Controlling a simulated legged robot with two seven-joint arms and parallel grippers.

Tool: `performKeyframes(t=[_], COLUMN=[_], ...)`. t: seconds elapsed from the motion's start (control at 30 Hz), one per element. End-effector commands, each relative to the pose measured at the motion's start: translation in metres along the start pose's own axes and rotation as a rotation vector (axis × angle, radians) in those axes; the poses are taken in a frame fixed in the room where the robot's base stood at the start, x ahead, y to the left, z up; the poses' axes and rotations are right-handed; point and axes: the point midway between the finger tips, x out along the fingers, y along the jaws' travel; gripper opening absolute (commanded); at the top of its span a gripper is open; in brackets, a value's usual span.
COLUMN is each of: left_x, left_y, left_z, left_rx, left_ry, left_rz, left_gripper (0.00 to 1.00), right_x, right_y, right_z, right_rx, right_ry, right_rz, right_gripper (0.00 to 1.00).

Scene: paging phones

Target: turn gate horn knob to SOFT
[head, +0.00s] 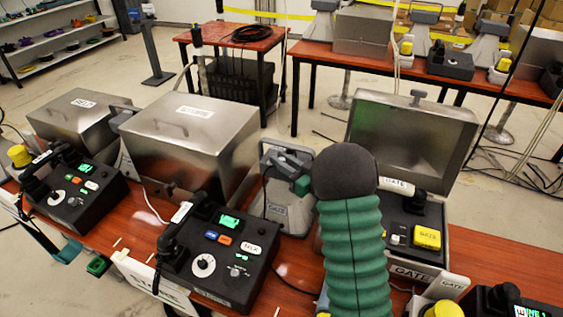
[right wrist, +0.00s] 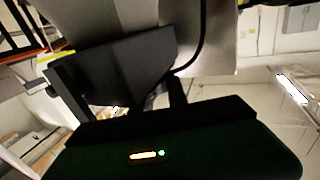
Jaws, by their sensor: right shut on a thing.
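The gate horn (head: 288,212) is a grey housing with a GATE label, standing on the red table in the middle of the head view. Its knob is hidden, so I cannot read its setting. My right arm, with green bellows and a dark rounded cap, rises in front of the horn's right side. My right gripper (head: 299,181) is at the upper front of the horn, shut on what seems to be its knob. The right wrist view shows dark gripper parts close up, hiding the contact. My left gripper is not made out in the head view.
The gate metal box (head: 411,132) stands open at the right, with a yellow GATE block (head: 427,237) below it. A black phone console (head: 218,252) and a closed metal box (head: 190,140) stand to the left. Cables cross the floor behind.

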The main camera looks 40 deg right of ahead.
Motion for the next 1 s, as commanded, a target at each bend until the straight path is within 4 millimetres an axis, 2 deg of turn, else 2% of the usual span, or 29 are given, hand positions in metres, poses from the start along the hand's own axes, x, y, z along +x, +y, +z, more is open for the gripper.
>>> performKeyframes(t=[0.67, 0.7, 0.8, 0.87, 1.0], left_x=[0.0003, 0.0003, 0.0004, 0.0004, 0.0004], left_y=[0.0000, 0.0000, 0.0000, 0.0000, 0.0000], left_z=[0.0001, 0.0001, 0.0001, 0.0001, 0.0001], left_rx=[0.000, 0.000, 0.000, 0.000, 0.000], left_ry=[0.000, 0.000, 0.000, 0.000, 0.000], left_rz=[0.000, 0.000, 0.000, 0.000, 0.000], left_gripper=[0.36, 0.36, 0.36, 0.36, 0.36], right_x=[0.0001, 0.0001, 0.0001, 0.0002, 0.0005], right_y=[0.0012, 0.0012, 0.0010, 0.0008, 0.0004], right_z=[-0.0017, -0.0017, -0.0014, -0.0012, -0.0007], right_rx=[-0.002, -0.002, -0.001, -0.001, -0.001], right_ry=[0.002, 0.002, 0.002, 0.001, 0.000], right_rz=[-0.067, -0.067, -0.067, -0.067, -0.068], right_gripper=[0.00, 0.22, 0.35, 0.41, 0.41])
